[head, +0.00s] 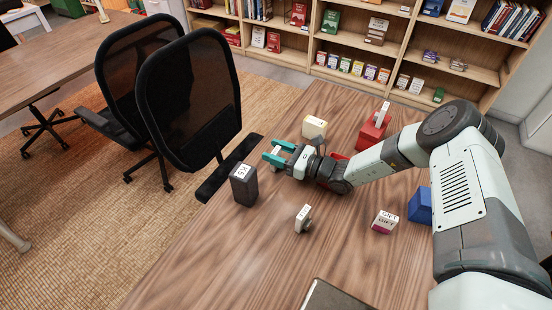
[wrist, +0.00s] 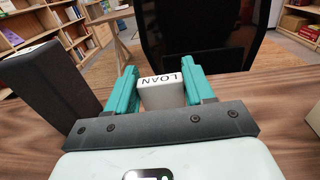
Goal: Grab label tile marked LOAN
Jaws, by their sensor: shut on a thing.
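The label tile marked LOAN (wrist: 162,95) is a small whitish block, its black lettering upside down on the top edge in the wrist view. It sits between the two teal fingers of my gripper (wrist: 162,86), which are shut on it. In the head view my gripper (head: 279,153) is low over the table's left edge, and only a little of the pale tile shows between the fingers. I cannot tell whether the tile touches the tabletop.
A dark block (head: 243,187) stands close to the gripper, near the table edge. A cream block (head: 315,127), a red block (head: 371,134), a small pale tile (head: 303,218), a GIFT tile (head: 384,222) and a blue block (head: 420,206) stand around. A black chair (head: 190,97) is beyond the edge.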

